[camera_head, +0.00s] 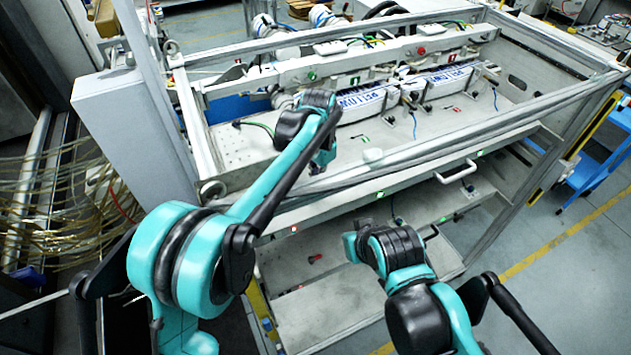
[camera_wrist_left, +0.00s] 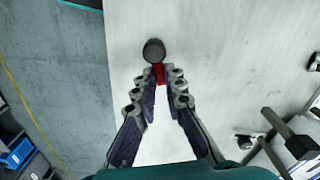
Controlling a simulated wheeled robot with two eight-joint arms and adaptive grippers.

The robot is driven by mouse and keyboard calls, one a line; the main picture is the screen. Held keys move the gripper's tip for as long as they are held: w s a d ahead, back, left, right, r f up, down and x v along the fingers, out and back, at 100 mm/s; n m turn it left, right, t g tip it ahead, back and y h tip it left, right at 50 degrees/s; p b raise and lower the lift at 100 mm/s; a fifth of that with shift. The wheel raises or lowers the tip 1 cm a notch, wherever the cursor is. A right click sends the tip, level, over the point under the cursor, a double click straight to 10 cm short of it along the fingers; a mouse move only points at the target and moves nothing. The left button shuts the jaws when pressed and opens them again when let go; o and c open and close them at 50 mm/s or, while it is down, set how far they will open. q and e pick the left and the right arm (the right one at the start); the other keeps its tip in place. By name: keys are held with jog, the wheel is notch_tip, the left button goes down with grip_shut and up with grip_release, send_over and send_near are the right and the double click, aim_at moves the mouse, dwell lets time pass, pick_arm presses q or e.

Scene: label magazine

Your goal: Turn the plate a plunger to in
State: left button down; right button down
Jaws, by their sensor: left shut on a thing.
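In the left wrist view, a small red plunger (camera_wrist_left: 159,74) with a round dark knob (camera_wrist_left: 154,50) stands out against a pale flat surface. The fingertips of my left gripper (camera_wrist_left: 160,82) are closed in on the red part, with the knob just beyond them. In the head view, my left arm reaches over the front of the grey machine bench, and its wrist hides the plunger there. My right arm is bent low in front of the bench; its fingers are hidden behind its own wrist.
A lower shelf (camera_head: 335,308) holds a small red piece (camera_head: 316,259). A blue cart (camera_head: 598,165) stands at right.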

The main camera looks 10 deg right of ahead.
pick_arm(q)
jog(key=shift+s+d+r+m, duration=0.1)
jog(key=shift+s+m, duration=0.05)
jog(key=shift+m, duration=0.65)
jog(key=shift+s+d+m, duration=0.1)
jog(key=shift+s+m, duration=0.05)
jog(key=shift+m, duration=0.65)
jog(key=c, duration=1.6)
grip_release()
jog(key=shift+s, duration=0.1)
notch_tip(320, 180, up, 12)
